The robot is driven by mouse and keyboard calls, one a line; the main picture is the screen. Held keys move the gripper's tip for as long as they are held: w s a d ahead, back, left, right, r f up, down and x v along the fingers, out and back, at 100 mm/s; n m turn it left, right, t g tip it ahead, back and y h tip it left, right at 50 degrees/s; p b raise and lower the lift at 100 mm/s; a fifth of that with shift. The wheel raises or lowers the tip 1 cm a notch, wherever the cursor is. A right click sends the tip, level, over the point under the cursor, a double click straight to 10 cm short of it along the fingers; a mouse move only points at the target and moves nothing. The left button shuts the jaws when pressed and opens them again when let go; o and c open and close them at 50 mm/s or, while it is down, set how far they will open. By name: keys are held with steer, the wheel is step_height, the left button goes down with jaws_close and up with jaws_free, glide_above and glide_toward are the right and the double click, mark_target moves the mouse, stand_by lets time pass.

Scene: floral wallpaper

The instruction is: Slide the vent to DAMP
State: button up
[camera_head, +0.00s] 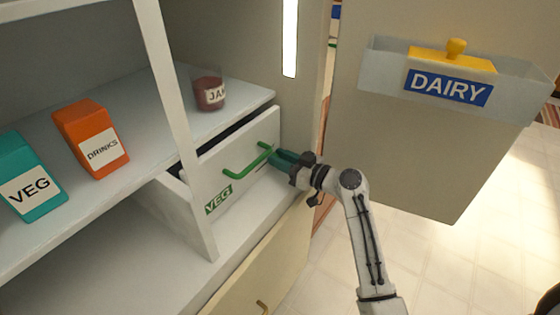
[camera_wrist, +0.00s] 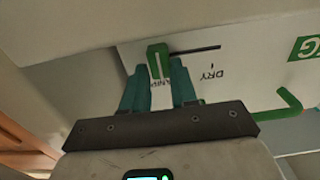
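A green vent slider knob (camera_wrist: 158,61) shows in the wrist view at the left end of a thin dark slot (camera_wrist: 198,50). The slot is on the white front of the VEG drawer (camera_head: 236,158). A DRY label (camera_wrist: 206,74) appears upside down near the slot's right part. Another label beside the knob is mostly hidden between my fingers and cannot be fully read. My gripper (camera_wrist: 160,68), with teal fingers, is close together around the knob, one finger on each side. In the head view my gripper (camera_head: 279,157) is at the drawer front's right end; the knob is hidden there.
A green drawer handle (camera_head: 247,162) is just left of my gripper. The drawer stands slightly open. A jam jar (camera_head: 210,93), an orange DRINKS carton (camera_head: 91,138) and a teal VEG carton (camera_head: 30,178) stand on the shelf. The open door with a DAIRY bin (camera_head: 450,88) is at right.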

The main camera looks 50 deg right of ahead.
steer(key=o, duration=0.4)
steer(key=shift+d, duration=0.25)
steer(key=shift+s, duration=0.1)
steer(key=s, duration=1)
steer(key=shift+s+d, duration=0.15)
steer(key=shift+s, duration=0.2)
